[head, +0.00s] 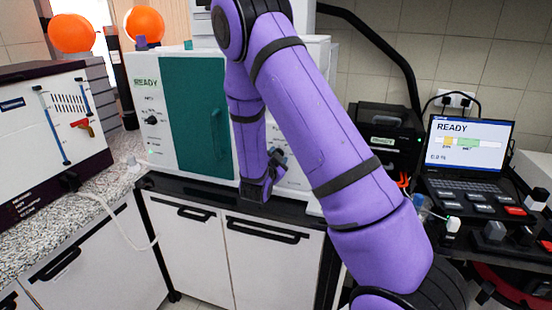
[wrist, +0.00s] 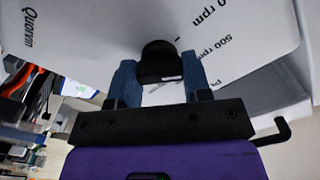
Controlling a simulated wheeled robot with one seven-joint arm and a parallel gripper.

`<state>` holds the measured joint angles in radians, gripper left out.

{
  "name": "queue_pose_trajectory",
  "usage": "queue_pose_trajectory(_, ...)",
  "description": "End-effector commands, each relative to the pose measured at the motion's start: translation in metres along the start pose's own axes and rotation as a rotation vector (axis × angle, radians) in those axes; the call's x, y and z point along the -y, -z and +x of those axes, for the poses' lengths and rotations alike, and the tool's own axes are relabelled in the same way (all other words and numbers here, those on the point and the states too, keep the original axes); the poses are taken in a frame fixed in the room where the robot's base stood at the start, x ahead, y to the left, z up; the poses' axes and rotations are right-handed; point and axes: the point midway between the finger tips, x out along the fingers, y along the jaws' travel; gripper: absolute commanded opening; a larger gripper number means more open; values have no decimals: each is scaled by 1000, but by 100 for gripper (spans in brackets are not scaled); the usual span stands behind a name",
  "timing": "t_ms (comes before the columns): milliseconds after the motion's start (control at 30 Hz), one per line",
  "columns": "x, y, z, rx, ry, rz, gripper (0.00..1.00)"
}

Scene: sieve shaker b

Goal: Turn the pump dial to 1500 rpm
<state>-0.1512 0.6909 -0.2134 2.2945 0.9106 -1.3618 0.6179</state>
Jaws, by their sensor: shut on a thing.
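The pump dial (wrist: 160,52) is a black round knob on a white panel in the wrist view. My gripper (wrist: 157,75) has its two blue fingers on either side of the dial and is shut on it. A small pale mark shows on the knob's near edge; I cannot tell the exact setting. Beside it on the panel are the print "500 rpm" and a partly cut-off "0 rpm". In the head view my gripper (head: 277,160) is at the front of the white pump (head: 292,177); my arm hides the dial there.
A white cabinet with a teal door (head: 190,115) stands left of my gripper. A laptop reading READY (head: 470,145) is at the right. A white panelled device (head: 50,125) stands at the far left. Black-handled cupboards (head: 185,250) are below the worktop.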

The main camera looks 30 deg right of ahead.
Motion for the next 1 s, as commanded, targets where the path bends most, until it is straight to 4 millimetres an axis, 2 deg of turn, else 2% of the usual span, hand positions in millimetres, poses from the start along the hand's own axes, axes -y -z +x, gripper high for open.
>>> queue_pose_trajectory(600,-2,0,0,1,-2,573,21)
queue_pose_trajectory(1000,-2,-1,0,1,-2,827,21)
